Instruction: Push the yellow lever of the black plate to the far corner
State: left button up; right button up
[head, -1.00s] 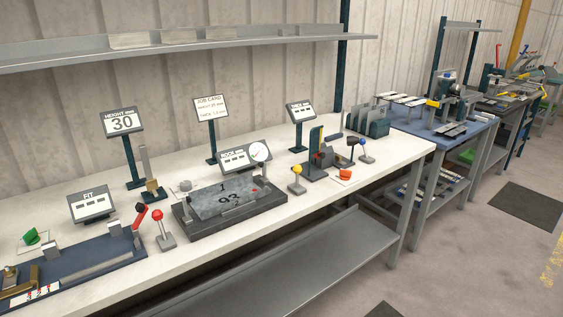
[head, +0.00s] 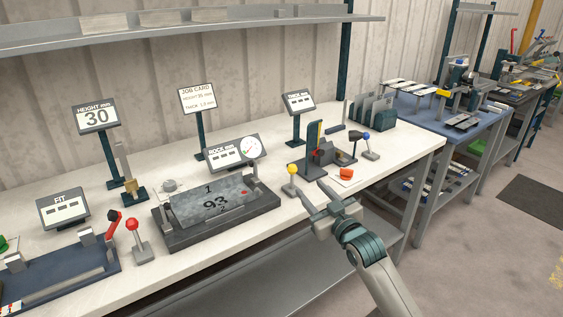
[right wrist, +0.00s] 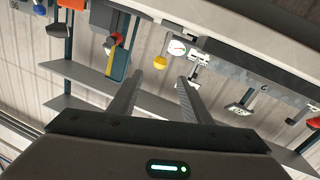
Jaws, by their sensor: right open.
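The black plate (head: 215,212) is a dark slab on the white bench, with a grey top face marked 1, 93 and 2. The yellow lever (head: 291,172), a short post with a yellow ball on a small grey base, stands upright just right of the plate. In the right wrist view the yellow ball (right wrist: 160,62) shows just beyond and between the fingertips. My right gripper (head: 315,191) is open and empty, just right of and in front of the lever, apparently apart from it. My left gripper is not in view.
A dark upright fixture (head: 314,150) stands right of the lever, with a red piece (head: 346,173) and a blue-knobbed lever (head: 367,140) beyond. A red-knobbed lever (head: 133,228) stands left of the plate. A dial gauge (head: 250,146) and sign stand behind it.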

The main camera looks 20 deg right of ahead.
aim_at(292, 177)
jog(key=w, duration=0.5)
jog(key=w+a+p, duration=0.1)
jog(key=w, duration=0.4)
jog(key=w+a+p, duration=0.1)
jog(key=w, duration=0.4)
jog(key=shift+w+a, duration=0.2)
jog(key=shift+w, duration=0.05)
jog(key=shift+w+a, duration=0.15)
jog(key=shift+w, duration=0.65)
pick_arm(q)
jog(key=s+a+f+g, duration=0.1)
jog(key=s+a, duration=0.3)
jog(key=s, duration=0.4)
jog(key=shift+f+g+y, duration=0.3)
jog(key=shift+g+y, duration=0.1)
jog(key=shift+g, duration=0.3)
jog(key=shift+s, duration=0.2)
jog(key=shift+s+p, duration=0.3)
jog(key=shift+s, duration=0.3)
pick_arm(e)
grip_shut()
